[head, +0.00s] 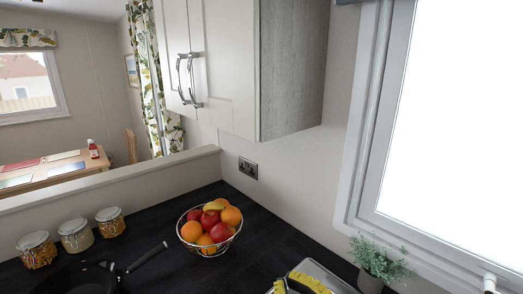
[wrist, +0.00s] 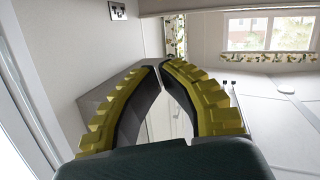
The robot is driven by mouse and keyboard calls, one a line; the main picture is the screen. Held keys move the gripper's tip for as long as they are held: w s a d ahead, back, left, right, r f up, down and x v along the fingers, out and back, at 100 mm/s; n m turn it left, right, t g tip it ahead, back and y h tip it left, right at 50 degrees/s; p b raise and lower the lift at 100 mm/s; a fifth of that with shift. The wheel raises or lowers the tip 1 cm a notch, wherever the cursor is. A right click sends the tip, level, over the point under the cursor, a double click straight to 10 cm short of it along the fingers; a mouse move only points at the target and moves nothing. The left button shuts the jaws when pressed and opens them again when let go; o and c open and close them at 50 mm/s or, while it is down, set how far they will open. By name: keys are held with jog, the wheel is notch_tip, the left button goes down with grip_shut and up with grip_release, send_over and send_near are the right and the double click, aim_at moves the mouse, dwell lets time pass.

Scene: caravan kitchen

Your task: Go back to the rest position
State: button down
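My gripper (wrist: 160,66) has two curved yellow-and-black fingers. In the wrist view their tips come together with only a sliver between them, and nothing is held. The fingers bow apart lower down, and the cabinet shows through that gap. In the head view only part of the yellow fingers (head: 311,283) shows at the bottom edge, right of centre, over the counter area. The rest of my arm is out of the head view.
A wire fruit bowl (head: 207,247) stands on the dark counter (head: 160,225). Several lidded jars, including one jar (head: 76,238), and a black pan (head: 80,278) are left. A potted plant (head: 373,267) is right, by the window. A wall cabinet (head: 290,70) hangs above.

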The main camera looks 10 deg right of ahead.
jog(key=s+a+r+t+p, duration=0.2)
jog(key=a+r, duration=0.6)
jog(key=r, duration=0.2)
jog(key=s+d+r+m+t+h, duration=0.4)
jog(key=s+r, duration=0.4)
jog(key=r, duration=0.2)
jog(key=shift+d+m+t+h+p, duration=0.3)
jog(key=shift+m+t+h, duration=0.35)
jog(key=shift+m, duration=0.25)
jog(key=c, duration=0.7)
grip_release()
